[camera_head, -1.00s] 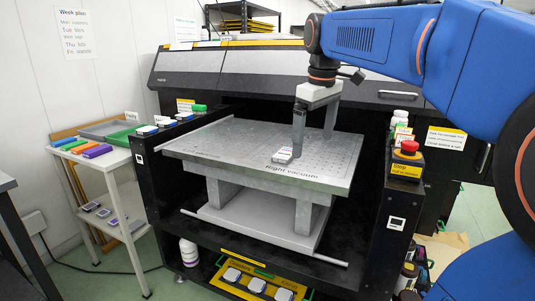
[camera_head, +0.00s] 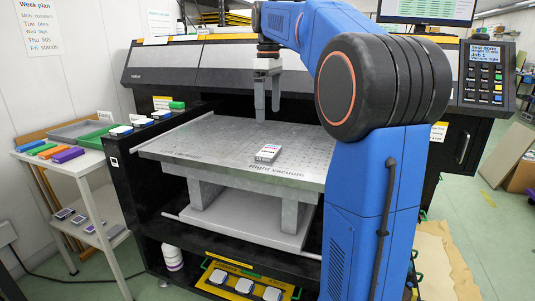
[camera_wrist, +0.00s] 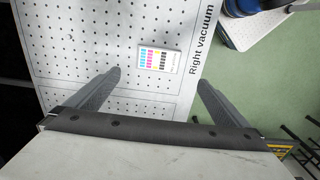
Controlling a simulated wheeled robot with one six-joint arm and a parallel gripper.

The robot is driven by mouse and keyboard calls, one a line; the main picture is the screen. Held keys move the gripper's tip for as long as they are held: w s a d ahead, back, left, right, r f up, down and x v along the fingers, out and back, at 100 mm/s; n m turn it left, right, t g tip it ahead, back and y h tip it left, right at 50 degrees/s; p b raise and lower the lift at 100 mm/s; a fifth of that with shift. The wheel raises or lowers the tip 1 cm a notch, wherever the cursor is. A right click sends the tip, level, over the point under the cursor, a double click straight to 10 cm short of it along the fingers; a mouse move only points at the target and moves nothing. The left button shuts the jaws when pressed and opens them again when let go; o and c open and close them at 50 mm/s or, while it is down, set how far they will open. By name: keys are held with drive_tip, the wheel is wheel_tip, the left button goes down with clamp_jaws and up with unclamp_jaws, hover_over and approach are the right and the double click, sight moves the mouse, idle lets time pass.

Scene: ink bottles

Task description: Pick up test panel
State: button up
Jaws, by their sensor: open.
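The test panel (camera_head: 268,153) is a small white slab with coloured patches. It lies flat on the perforated grey printer bed (camera_head: 215,145), close to the front edge by the words "Right vacuum". My gripper (camera_head: 268,113) hangs over the bed behind the panel, fingers pointing down. In the wrist view its two fingers (camera_wrist: 158,80) are spread wide with nothing between them.
A white side table (camera_head: 85,160) with coloured bars and trays stands at the left. Bottles with white caps (camera_head: 172,258) and a yellow tray (camera_head: 243,285) sit below the bed. The bed around the panel is clear.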

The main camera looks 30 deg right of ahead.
hover_over(269, 150)
drive_tip(key=f, duration=0.7)
drive_tip(key=shift+s+a+f, duration=0.3)
drive_tip(key=shift+f, duration=0.05)
drive_tip(key=shift+w+d+f, duration=0.15)
drive_tip(key=shift+f, duration=2.45)
drive_tip(key=shift+c, duration=0.3)
drive_tip(key=c, duration=1)
drive_tip(key=shift+o, duration=0.2)
wheel_tip(269, 150, up, 10)
